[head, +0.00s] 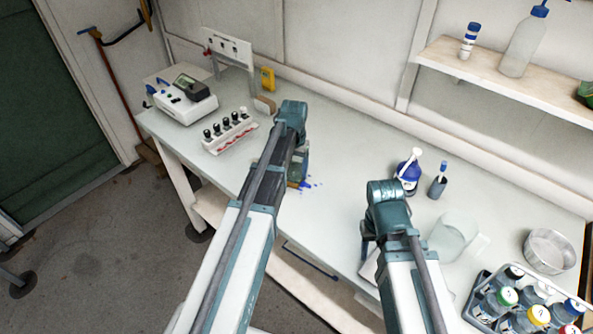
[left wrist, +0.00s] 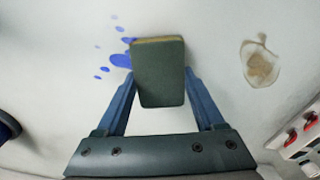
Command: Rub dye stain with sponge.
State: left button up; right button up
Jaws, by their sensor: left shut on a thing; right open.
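The blue dye stain (head: 308,184) is a splash with small drops on the white bench top. In the left wrist view the dye stain (left wrist: 121,60) shows just left of the sponge, which covers part of it. The sponge (left wrist: 158,75) is a dark green block with a thin tan edge. My left gripper (left wrist: 158,92) is shut on the sponge, at or just above the bench; I cannot tell whether it touches. In the head view my left arm mostly hides the sponge. My right gripper (head: 368,245) is open over the front of the bench, its fingers partly hidden.
A brownish stain (left wrist: 260,63) lies right of the sponge. A vial rack (head: 230,131) and a white instrument (head: 185,102) stand at the left. A blue bottle (head: 409,172), a beaker (head: 453,235), a metal dish (head: 550,251) and a bottle carrier (head: 478,285) stand at the right.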

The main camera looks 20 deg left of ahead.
aim_at(312, 189)
pick_arm(q)
jog(key=shift+w+a, duration=0.3)
jog(key=shift+a, duration=0.5)
jog(key=shift+w+a, duration=0.3)
jog(key=shift+a, duration=0.5)
jog(key=shift+s+d+f, duration=0.1)
jog(key=shift+s+d, duration=0.3)
jog(key=shift+d, duration=0.4)
jog(key=shift+s+d+f, duration=0.1)
jog(key=shift+s+d, duration=0.25)
jog(key=shift+d, duration=0.45)
jog(key=shift+s+d+r, duration=0.1)
jog(key=shift+s+d, duration=0.2)
jog(key=shift+d, duration=0.6)
jog(key=shift+s+d, duration=0.25)
jog(key=shift+d, duration=0.6)
jog(key=shift+s+d, duration=0.4)
jog(key=shift+d, duration=0.35)
jog(key=shift+s+d, duration=0.35)
jog(key=shift+d, duration=0.4)
jog(key=shift+d, duration=0.1)
